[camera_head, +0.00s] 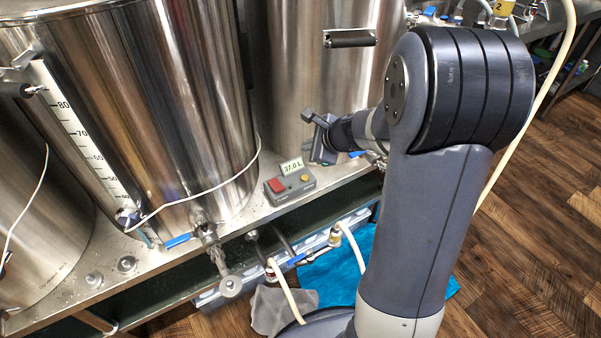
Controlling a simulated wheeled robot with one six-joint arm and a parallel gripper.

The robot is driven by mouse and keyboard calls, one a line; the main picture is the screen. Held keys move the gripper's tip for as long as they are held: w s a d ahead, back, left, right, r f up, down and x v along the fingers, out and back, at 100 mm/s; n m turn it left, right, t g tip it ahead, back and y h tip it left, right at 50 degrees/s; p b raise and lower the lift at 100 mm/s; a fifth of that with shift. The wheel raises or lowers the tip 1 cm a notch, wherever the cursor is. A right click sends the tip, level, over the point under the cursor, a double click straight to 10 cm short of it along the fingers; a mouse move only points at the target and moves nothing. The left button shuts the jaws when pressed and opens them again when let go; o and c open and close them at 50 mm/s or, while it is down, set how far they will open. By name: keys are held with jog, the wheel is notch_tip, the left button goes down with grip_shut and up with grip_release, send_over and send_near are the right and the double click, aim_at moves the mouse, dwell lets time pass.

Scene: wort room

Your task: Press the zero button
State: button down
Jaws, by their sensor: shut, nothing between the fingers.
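A small grey control box (290,189) sits on the steel bench beside the large kettle. Its raised display (292,167) reads 37.0 L. A large red button (276,185) is on the left of its top, and a small yellow-orange button (305,177) is on the right. Any label telling which one is the zero button is too small to read. My gripper (317,145) is shut and empty, above and to the right of the box, close to the yellow-orange button. It looks apart from the box.
A large steel kettle (190,100) with a level scale (75,130) stands left of the box, a white cable (205,192) across its front. Another steel vessel (290,80) stands behind. Hoses and a blue cloth (325,272) lie below.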

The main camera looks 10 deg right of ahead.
jog(key=shift+f, duration=0.1)
notch_tip(320, 180, down, 9)
jog(key=b, duration=0.8)
dwell(1.9)
jog(key=shift+f+b, duration=0.25)
jog(key=shift+b, duration=0.3)
jog(key=shift+f+b, duration=0.45)
dwell(0.5)
jog(key=shift+r+p, duration=0.8)
jog(key=shift+r, duration=0.1)
jog(key=shift+r, duration=0.1)
jog(key=shift+r+p, duration=2.2)
jog(key=shift+r, duration=0.2)
